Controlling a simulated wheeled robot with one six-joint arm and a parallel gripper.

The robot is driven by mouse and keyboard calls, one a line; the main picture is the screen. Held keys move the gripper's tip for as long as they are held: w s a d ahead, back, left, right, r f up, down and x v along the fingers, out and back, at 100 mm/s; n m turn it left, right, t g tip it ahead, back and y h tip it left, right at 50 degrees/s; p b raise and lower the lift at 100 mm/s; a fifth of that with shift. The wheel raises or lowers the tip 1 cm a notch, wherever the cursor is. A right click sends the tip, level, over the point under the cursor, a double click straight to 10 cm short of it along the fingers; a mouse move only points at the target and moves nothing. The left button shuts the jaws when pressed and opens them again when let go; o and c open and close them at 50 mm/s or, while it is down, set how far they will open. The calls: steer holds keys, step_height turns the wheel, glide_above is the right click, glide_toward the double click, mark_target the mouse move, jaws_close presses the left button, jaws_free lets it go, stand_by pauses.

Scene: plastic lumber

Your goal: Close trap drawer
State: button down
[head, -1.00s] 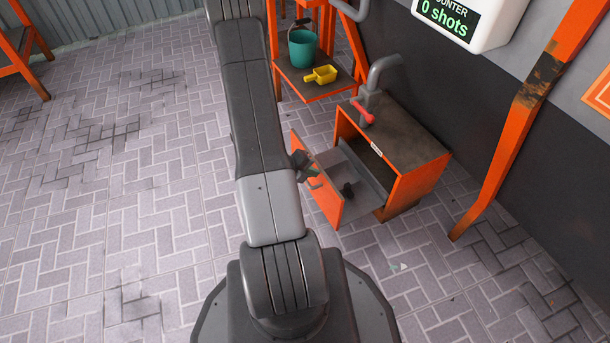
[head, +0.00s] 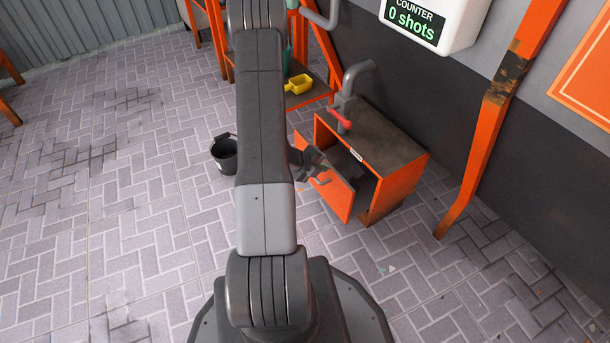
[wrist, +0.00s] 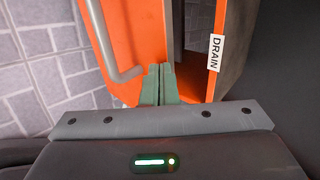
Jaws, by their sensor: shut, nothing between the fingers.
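The trap drawer's orange front (head: 338,200) stands out from the low cabinet (head: 385,140) in the head view, leaving a dark gap behind it. My gripper (head: 318,168) is at the drawer front, partly hidden behind my arm. In the wrist view my gripper (wrist: 160,74) is shut with nothing between its green fingers. The fingertips are at the orange front (wrist: 138,40), right of its grey bar handle (wrist: 108,50). I cannot tell whether they touch it.
A pipe with a red lever (head: 341,119) rises from the cabinet top. A black bucket (head: 224,155) stands on the floor left of my arm. A yellow scoop (head: 298,84) lies on an orange shelf behind. An orange post (head: 490,120) stands at right.

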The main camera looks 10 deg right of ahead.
steer(key=w+d+p, duration=0.1)
steer(key=w+d, duration=0.2)
steer(key=d, duration=0.5)
steer(key=shift+w+d, duration=0.15)
steer(key=shift+d, duration=0.2)
steer(key=shift+r, duration=0.1)
